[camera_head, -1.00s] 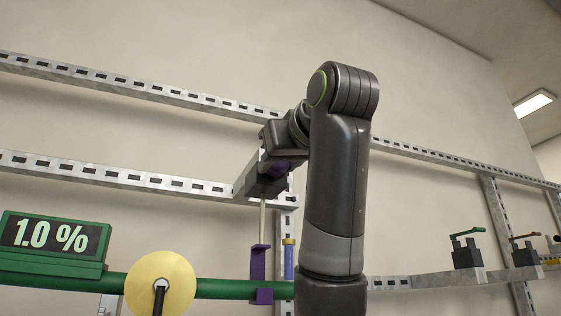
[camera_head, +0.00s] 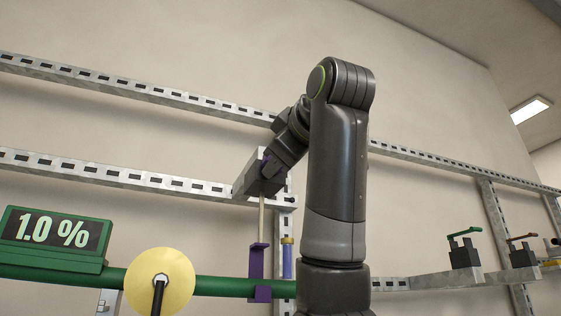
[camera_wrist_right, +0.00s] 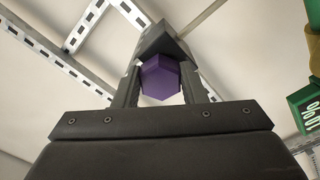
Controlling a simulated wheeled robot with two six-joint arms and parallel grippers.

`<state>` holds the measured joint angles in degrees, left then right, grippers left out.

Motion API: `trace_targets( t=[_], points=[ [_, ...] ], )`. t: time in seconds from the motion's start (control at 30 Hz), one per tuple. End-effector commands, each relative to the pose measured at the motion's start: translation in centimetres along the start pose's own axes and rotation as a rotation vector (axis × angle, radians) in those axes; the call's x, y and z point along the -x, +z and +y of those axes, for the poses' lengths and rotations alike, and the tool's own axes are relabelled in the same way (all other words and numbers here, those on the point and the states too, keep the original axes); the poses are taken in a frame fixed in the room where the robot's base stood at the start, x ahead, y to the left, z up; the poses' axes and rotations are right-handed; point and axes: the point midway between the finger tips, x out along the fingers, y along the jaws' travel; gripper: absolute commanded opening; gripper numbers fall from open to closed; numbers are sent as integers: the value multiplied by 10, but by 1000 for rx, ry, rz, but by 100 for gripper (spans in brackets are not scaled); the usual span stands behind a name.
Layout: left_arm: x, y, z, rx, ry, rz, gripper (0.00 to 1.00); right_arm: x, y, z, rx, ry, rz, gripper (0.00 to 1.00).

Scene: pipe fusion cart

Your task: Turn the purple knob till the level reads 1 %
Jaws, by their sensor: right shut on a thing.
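The level display (camera_head: 52,232) is a green box with a dark screen and reads 1.0 %. It stands on the green pipe at the left. The purple knob (camera_wrist_right: 160,77) is six-sided and sits between the two fingers of my right gripper (camera_wrist_right: 160,92) in the right wrist view. The gripper is shut on it. In the head view my right gripper (camera_head: 268,172) is at the grey box above a thin rod, and the knob is mostly hidden behind it. My left gripper is not in view.
The green pipe (camera_head: 215,287) runs below, with a yellow disc (camera_head: 160,283) on it. A purple bracket (camera_head: 258,262) and a blue cylinder with a yellow cap (camera_head: 287,258) stand under the knob. Slotted rails line the wall. Small valves with green (camera_head: 464,250) and brown handles are at the right.

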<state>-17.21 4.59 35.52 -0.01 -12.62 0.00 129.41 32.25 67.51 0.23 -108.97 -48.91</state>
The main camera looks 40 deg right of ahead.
Motion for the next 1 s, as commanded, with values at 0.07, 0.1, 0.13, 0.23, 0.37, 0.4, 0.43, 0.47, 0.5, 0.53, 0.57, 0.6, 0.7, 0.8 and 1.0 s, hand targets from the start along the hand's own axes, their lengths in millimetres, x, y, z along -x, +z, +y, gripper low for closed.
trace_targets(
  t=[0.07, 0.1, 0.13, 0.23, 0.37, 0.4, 0.43, 0.47, 0.5, 0.53, 0.57, 0.6, 0.7, 0.8, 1.0],
  points=[
    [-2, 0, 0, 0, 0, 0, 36, 0, 0, 0, 42, 1, 2, 15],
    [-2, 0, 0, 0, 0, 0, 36, 0, 0, 0, 59, 1, 2, 15],
    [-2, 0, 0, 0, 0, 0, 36, 0, 0, 0, 72, 1, 2, 15],
    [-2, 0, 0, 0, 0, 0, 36, 0, 0, 0, 105, 0, 2, 15],
    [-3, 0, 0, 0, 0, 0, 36, 0, -1, 1, 131, 0, 2, 15],
    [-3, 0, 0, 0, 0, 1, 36, 0, -1, 1, 135, 0, 2, 15],
    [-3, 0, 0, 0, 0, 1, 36, 0, -1, 1, 138, 0, 2, 15],
    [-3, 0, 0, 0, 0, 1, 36, 0, -1, 1, 140, 0, 2, 15],
    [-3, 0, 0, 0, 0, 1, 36, 0, -1, 1, 141, 0, 2, 15],
    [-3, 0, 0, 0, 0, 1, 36, 0, -1, 1, 142, 0, 2, 15],
    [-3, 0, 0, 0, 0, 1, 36, 0, -1, 1, 143, 0, 2, 15],
    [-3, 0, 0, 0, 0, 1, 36, 0, -1, 1, 143, 0, 2, 15],
    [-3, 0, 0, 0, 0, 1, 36, 0, -1, 1, 143, 0, 2, 15],
    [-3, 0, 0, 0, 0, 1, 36, 0, -1, 1, 142, 0, 2, 15],
    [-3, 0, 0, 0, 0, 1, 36, 0, -1, 1, 142, 0, 2, 60]
  ],
)
